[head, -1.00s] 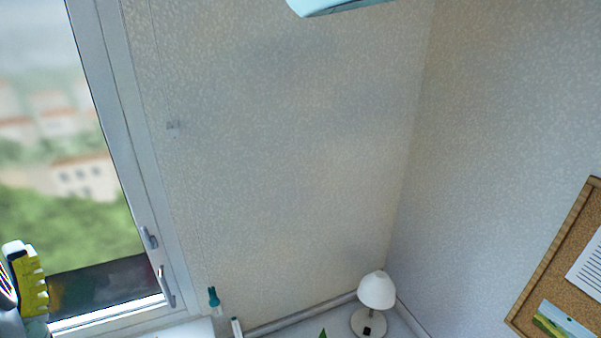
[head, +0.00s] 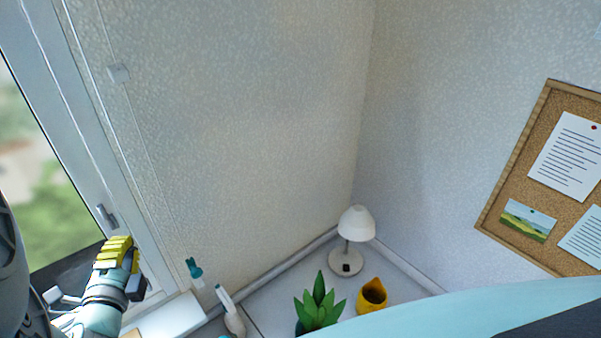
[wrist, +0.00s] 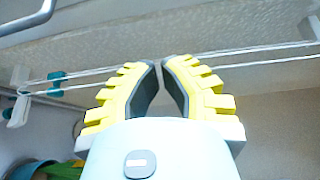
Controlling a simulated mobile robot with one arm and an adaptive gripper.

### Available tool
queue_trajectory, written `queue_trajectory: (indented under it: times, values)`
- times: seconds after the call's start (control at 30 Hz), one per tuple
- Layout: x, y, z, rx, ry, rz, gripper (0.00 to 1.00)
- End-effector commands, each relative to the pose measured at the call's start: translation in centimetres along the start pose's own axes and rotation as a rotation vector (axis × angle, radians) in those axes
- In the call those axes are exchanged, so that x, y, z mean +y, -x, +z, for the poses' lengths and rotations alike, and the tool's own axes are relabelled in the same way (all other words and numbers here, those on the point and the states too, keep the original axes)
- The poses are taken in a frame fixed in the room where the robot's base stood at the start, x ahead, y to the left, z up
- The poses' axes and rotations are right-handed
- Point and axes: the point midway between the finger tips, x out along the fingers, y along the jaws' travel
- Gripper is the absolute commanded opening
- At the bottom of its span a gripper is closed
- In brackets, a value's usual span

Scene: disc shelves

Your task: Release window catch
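The window (head: 62,150) with its pale frame stands at the left of the head view. A small grey handle (head: 107,215) sits on the frame just above my gripper (head: 122,243). A second lower handle is hidden or cannot be made out there. In the wrist view a grey metal handle (wrist: 32,22) crosses the upper left corner, apart from my fingers. My gripper (wrist: 162,62) has yellow ribbed fingers with dark pads. Its tips are close together with a narrow gap and nothing between them.
A white lamp (head: 356,224), a green plant (head: 319,305) and a yellow pot (head: 372,295) stand in the corner. A cork board (head: 545,170) hangs at the right.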

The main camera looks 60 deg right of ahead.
Motion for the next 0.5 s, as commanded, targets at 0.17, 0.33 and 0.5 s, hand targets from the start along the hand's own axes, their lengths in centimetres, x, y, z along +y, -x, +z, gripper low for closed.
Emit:
queue_trajectory:
  times: [0.17, 0.33, 0.5]
  values:
    - [-0.1, -0.1, -0.1, 0.004, 0.003, -0.002, 0.0]
    - [-0.2, -1.0, -0.1, 0.003, 0.004, -0.003, 0.0]
    - [-0.4, -3.4, -0.1, 0.004, 0.005, -0.007, 0.0]
